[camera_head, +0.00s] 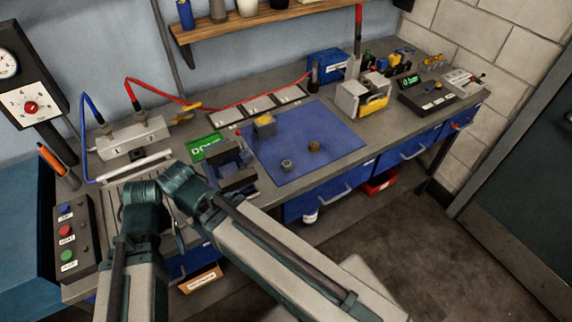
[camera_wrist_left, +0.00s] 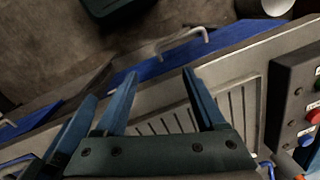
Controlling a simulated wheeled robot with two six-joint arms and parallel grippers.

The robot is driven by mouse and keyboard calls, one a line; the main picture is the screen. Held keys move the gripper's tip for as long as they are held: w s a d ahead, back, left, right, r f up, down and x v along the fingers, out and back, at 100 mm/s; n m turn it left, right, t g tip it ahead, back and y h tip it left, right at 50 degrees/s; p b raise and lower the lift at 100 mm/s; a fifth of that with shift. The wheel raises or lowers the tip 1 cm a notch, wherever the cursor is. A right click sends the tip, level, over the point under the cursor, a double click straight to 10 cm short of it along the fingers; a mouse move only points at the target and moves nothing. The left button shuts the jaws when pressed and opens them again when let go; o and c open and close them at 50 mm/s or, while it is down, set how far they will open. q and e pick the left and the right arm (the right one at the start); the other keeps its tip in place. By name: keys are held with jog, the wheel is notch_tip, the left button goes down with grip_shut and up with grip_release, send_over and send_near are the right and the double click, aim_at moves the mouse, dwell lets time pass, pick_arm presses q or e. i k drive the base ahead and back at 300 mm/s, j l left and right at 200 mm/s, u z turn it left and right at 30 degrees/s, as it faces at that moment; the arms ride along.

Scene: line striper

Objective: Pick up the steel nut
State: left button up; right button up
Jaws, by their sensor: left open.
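The steel nut (camera_head: 287,165) is a small grey ring-like piece lying on the blue mat (camera_head: 340,135) in the head view. A brownish nut (camera_head: 314,146) lies a little behind it to the right. My left gripper (camera_wrist_left: 162,71) is open and empty in the left wrist view, its two blue fingers apart above the slotted plate (camera_wrist_left: 238,105) near the bench's front edge. In the head view my arm links hide most of this gripper, well left of the steel nut. The steel nut is outside the wrist view.
A dark vise-like block (camera_head: 235,178) stands at the mat's left edge, and a yellow-topped block (camera_head: 264,127) at its back left. A grey and yellow box (camera_head: 362,98) stands behind the mat's right side. A button panel (camera_head: 70,240) is at the far left. The mat's front is clear.

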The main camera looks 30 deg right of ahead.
aim_at(287, 166)
jog(key=k+z, duration=0.25)
jog(key=z, duration=0.15)
jog(key=k+l+z, duration=0.2)
jog(key=z, duration=0.2)
jog(key=k+l+z, duration=0.35)
jog(key=i+j, duration=0.05)
jog(key=j, duration=0.05)
